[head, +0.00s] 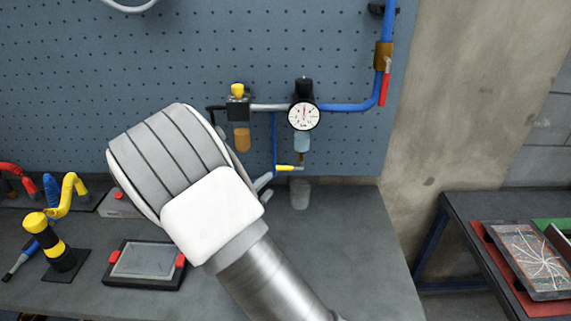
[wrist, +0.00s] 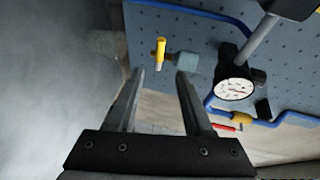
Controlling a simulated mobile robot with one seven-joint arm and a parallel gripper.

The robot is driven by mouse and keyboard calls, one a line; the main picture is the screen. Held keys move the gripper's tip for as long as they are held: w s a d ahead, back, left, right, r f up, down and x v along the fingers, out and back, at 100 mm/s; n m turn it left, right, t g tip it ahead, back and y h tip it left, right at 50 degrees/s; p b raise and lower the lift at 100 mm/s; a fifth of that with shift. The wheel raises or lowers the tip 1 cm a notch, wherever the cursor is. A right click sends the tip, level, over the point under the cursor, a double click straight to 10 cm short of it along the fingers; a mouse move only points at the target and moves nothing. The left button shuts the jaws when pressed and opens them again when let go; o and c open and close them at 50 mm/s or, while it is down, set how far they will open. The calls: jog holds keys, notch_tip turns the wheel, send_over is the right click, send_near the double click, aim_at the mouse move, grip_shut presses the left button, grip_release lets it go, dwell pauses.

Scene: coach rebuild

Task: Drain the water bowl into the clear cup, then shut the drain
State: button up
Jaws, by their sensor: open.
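The water bowl (head: 302,142), pale blue and translucent, hangs below the round gauge on the pegboard; its water level is too small to tell. A yellow drain lever (head: 285,168) points left below it. The clear cup (head: 300,194) stands upright on the bench under the drain. In the wrist view the yellow lever (wrist: 160,53) lies just beyond the fingertips, with the bluish bowl (wrist: 185,65) to its right. My gripper (wrist: 160,72) is open and empty, its fingers to either side of the lever's line. In the head view my arm mostly hides it.
The gauge (head: 303,116) and an amber bowl (head: 242,140) hang on the pegboard. A blue pipe (head: 345,107) with a red handle (head: 385,88) runs right. A black-framed tray (head: 145,262) and a yellow-black post (head: 55,245) stand left.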

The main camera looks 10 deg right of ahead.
jog(key=p+x, duration=0.1)
jog(key=x, duration=1.5)
grip_shut()
dwell(0.8)
